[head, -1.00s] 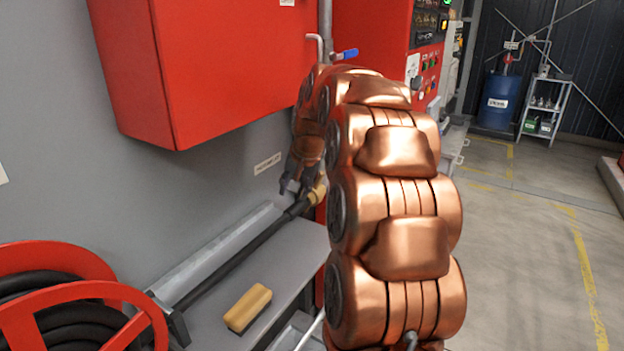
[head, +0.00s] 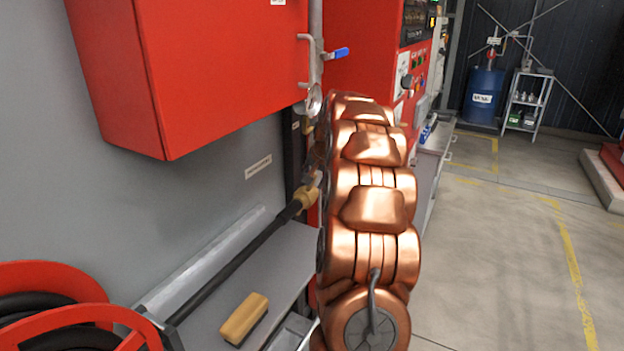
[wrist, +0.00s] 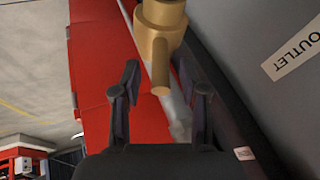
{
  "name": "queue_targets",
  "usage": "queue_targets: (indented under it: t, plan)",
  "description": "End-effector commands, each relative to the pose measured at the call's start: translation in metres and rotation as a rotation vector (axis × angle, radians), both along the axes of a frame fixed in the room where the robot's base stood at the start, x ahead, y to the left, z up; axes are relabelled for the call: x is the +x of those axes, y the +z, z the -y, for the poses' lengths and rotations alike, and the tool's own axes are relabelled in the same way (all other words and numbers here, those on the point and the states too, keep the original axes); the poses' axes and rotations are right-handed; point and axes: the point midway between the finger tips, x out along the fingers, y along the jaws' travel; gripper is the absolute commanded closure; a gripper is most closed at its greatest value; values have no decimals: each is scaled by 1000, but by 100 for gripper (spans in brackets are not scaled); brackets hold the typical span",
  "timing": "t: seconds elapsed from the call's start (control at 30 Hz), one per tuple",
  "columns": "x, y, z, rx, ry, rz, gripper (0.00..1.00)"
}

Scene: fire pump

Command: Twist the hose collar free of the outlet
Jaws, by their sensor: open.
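The brass hose collar (head: 307,196) sits at the upper end of the black hose (head: 238,251), beside my arm in the head view. In the wrist view the brass collar (wrist: 160,32) is at the top centre, with a brass lug (wrist: 160,78) sticking down from it. My gripper (wrist: 162,82) is open, with one dark finger on each side of the lug and visible gaps to both. The outlet joint itself is hard to make out. In the head view my arm hides most of the gripper.
A red cabinet (head: 190,75) hangs on the wall above the hose. A blue-handled valve (head: 338,53) is beside it. A yellow-topped block (head: 244,319) lies on the grey bench (head: 205,318). A red hose reel (head: 75,313) stands at lower left.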

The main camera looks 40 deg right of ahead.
Motion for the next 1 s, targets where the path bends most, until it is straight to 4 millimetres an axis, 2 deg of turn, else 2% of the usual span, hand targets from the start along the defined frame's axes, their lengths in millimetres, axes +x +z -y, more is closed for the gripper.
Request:
queue_targets:
  t: [0.2, 0.47, 0.87, 0.9, 1.0]
  plan:
    - [11, -16, 4, -1, -1, 3, 57]
    - [12, -19, 4, -3, -1, 4, 57]
    - [11, -18, 4, -3, -1, 4, 97]
    - [11, -18, 4, -2, 0, 3, 100]
    - [11, -18, 4, -2, 0, 3, 100]
